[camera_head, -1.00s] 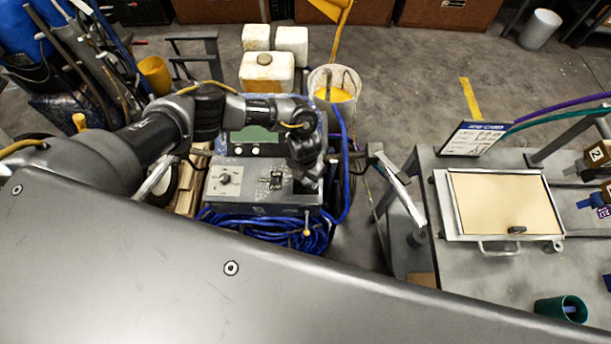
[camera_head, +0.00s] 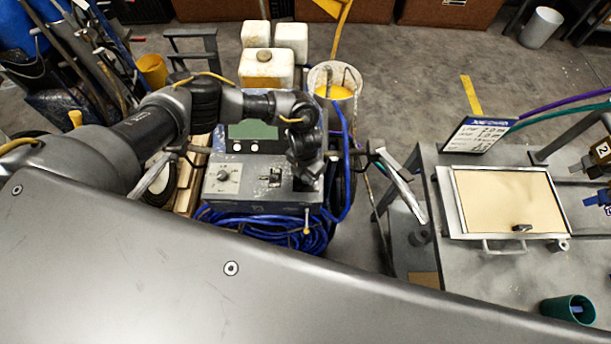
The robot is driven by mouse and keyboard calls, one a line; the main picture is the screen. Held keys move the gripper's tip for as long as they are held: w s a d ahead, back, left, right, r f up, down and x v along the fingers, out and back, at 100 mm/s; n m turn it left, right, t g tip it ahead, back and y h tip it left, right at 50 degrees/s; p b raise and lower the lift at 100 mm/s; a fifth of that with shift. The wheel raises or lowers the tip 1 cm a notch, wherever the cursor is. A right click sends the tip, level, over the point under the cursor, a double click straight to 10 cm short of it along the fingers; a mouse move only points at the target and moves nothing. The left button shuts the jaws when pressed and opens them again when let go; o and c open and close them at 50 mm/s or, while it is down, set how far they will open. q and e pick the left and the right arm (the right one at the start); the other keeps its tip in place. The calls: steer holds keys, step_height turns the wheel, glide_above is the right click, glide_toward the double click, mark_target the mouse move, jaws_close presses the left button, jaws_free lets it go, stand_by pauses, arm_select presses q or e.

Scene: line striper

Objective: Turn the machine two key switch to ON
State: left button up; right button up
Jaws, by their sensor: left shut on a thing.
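The grey control box (camera_head: 215,198) of a machine stands left of centre, with a display (camera_head: 252,131) behind it, a round dial (camera_head: 223,177) and a small dark switch part (camera_head: 273,177) on its top panel. My left gripper (camera_head: 306,180) points down onto the right part of this panel. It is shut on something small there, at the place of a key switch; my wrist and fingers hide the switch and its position. My right gripper is not in view.
Blue hose (camera_head: 265,226) lies coiled below the box. White jugs (camera_head: 266,70) and a bucket (camera_head: 336,82) stand behind it. A metal table (camera_head: 455,262) on the right carries a framed tan panel (camera_head: 507,200), a sign (camera_head: 478,134) and a green cup (camera_head: 568,309).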

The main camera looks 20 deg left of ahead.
arm_select(q)
steer(key=m+b, duration=0.3)
steer(key=b, duration=0.1)
steer(key=m+b, duration=0.3)
steer(key=b, duration=0.2)
steer(key=m+b, duration=0.3)
steer(key=b, duration=0.2)
steer(key=shift+w+f, duration=0.1)
steer(key=shift+f, duration=0.15)
steer(key=shift+r+m+b, duration=0.2)
steer(key=shift+m+b, duration=0.6)
steer(key=shift+b, duration=0.2)
steer(key=o, duration=1)
steer(key=shift+c, duration=0.2)
steer(key=shift+r, duration=0.1)
step_height(320, 180, up, 11)
steer(key=b, duration=0.1)
steer(key=shift+w, duration=0.1)
